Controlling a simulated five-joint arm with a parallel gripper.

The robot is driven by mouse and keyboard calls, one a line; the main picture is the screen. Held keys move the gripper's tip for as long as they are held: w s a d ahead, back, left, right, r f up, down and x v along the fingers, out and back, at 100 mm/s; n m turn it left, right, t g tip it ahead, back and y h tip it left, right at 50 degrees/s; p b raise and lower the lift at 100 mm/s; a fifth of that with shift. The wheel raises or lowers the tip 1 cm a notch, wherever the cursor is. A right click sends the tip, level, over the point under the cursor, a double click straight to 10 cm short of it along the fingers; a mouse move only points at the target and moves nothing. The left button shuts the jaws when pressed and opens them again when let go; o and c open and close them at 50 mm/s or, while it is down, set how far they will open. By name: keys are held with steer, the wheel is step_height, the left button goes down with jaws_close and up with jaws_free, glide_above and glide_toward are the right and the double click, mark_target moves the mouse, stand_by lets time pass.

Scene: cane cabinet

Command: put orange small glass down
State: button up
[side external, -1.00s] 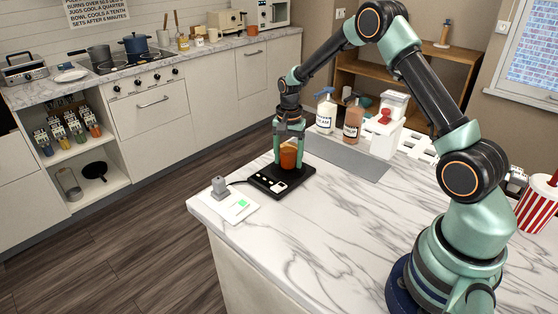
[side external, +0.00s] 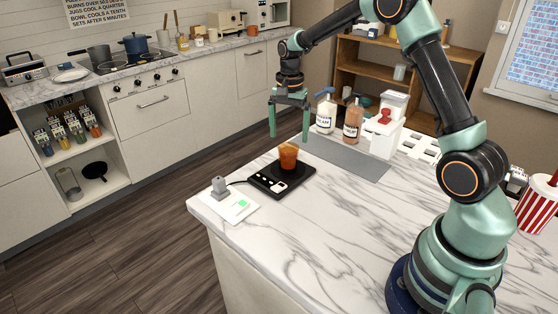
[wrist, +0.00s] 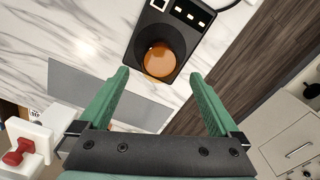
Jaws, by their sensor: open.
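The orange small glass (side external: 288,156) stands upright on a black scale-like device (side external: 268,184) near the counter's left end. In the wrist view the glass (wrist: 160,62) shows from above as an orange disc on the dark end of the black device (wrist: 186,22). My gripper (side external: 289,137) is open and empty, raised above the glass and apart from it. In the wrist view its two green fingers (wrist: 160,80) are spread wide, with the glass beyond their tips.
A white pad with a grey weight (side external: 219,187) lies left of the black device. Two pump bottles (side external: 326,115) and a white machine with a red part (side external: 387,125) stand behind at the right. A grey mat (side external: 345,157) lies beside the device. The front marble is clear.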

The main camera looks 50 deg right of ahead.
steer(key=s+a+r+n+t, duration=0.1)
steer(key=s+a+r+n, duration=0.25)
steer(key=r, duration=0.25)
steer(key=s+a+r+n+t, duration=0.2)
steer(key=s+a+r+n, duration=0.15)
steer(key=r, duration=0.35)
steer(key=s+a+n+t, duration=0.1)
steer(key=s+a+n, duration=0.1)
steer(key=s, duration=0.3)
steer(key=s+a+n+t, duration=0.1)
steer(key=s+a+n, duration=0.2)
steer(key=s, duration=0.3)
steer(key=shift+s+a+n+t, duration=0.25)
steer(key=shift+n+t, duration=0.05)
steer(key=shift+n, duration=0.5)
